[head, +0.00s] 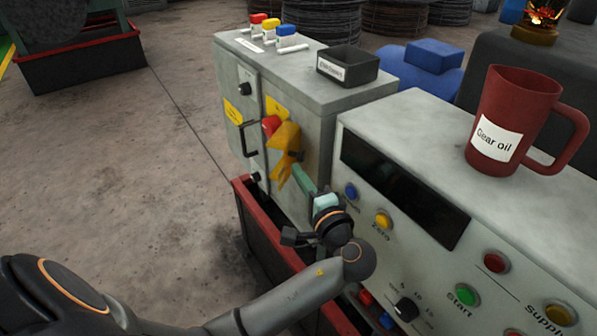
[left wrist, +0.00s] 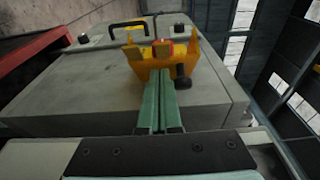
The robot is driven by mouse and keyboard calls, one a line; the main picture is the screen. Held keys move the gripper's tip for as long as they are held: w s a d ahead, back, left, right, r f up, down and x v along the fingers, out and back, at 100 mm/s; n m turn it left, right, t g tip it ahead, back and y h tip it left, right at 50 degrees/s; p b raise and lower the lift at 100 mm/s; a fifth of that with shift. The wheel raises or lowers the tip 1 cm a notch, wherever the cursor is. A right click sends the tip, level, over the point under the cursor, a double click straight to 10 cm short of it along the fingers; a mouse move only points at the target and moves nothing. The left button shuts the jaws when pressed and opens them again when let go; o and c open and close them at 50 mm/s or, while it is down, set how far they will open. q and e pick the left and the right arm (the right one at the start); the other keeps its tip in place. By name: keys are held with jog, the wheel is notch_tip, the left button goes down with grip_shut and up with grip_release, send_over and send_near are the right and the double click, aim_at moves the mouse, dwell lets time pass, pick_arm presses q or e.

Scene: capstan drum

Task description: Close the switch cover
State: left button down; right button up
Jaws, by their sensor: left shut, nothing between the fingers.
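The yellow switch cover (head: 285,140) is on the front of the grey cabinet, and a red switch (head: 271,124) shows uncovered beside it. The cover stands out from the panel, so it looks open. In the left wrist view the cover (left wrist: 148,72) lies straight ahead, with the red switch (left wrist: 163,48) just behind its edge. My left gripper (head: 300,178) is shut and empty, its green fingers pointing at the cover. The fingertips (left wrist: 160,76) overlap the cover's lower edge in the picture; I cannot tell whether they touch. My right gripper is not in view.
A control console (head: 400,125) with buttons and a red oil jug (head: 515,110) stands close on the right. Open floor (head: 110,170) lies left.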

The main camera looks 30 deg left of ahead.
pick_arm(q)
jog(key=shift+a, duration=0.25)
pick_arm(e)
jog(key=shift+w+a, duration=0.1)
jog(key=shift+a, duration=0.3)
pick_arm(q)
jog(key=shift+s, duration=0.1)
